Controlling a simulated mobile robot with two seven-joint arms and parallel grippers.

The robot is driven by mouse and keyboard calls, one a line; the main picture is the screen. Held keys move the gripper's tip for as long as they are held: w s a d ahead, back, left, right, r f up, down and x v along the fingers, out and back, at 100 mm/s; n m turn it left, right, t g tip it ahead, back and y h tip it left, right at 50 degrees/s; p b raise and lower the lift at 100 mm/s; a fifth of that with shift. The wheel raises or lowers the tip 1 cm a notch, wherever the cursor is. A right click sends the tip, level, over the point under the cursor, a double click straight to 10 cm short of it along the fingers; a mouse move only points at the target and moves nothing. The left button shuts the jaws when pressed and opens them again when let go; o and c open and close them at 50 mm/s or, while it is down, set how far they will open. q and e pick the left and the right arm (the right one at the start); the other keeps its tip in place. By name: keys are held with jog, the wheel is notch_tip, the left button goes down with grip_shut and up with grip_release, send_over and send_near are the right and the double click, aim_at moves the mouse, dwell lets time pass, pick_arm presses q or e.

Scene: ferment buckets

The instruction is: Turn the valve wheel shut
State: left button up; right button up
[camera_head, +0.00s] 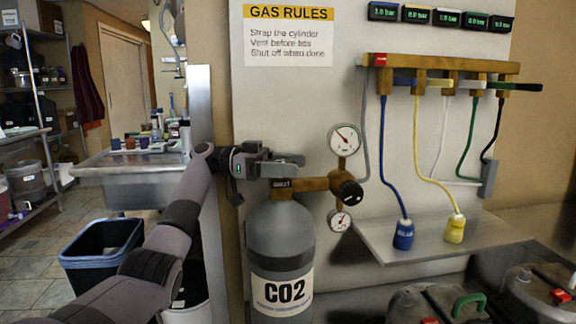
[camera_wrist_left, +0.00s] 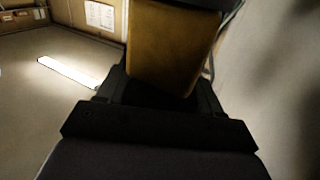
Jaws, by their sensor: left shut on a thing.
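The grey CO2 cylinder (camera_head: 281,240) stands upright at the middle of the head view. A brass valve body (camera_head: 316,184) with a small dark tag (camera_head: 281,184) sits on its top. My left gripper (camera_head: 284,164) is level over the cylinder top, just above the tag. In the left wrist view a brass-coloured block (camera_wrist_left: 170,48) sits between its fingers, and the gripper is shut on it. I cannot make out a separate valve wheel there; the gripper covers that spot. A black round knob (camera_head: 347,190) is on the regulator, right of the gripper. My right gripper is not in view.
Two pressure gauges, upper (camera_head: 344,139) and lower (camera_head: 340,221), flank the knob. A brass manifold (camera_head: 440,66) with coloured hoses hangs on the wall, above a metal shelf (camera_head: 375,232). A dark bin (camera_head: 100,252) and a sink (camera_head: 130,175) are at left.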

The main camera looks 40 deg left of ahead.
aim_at(289, 162)
pick_arm(q)
jog(key=o, duration=1)
jog(key=shift+o, duration=0.2)
notch_tip(289, 162, up, 20)
jog(key=p, duration=0.4)
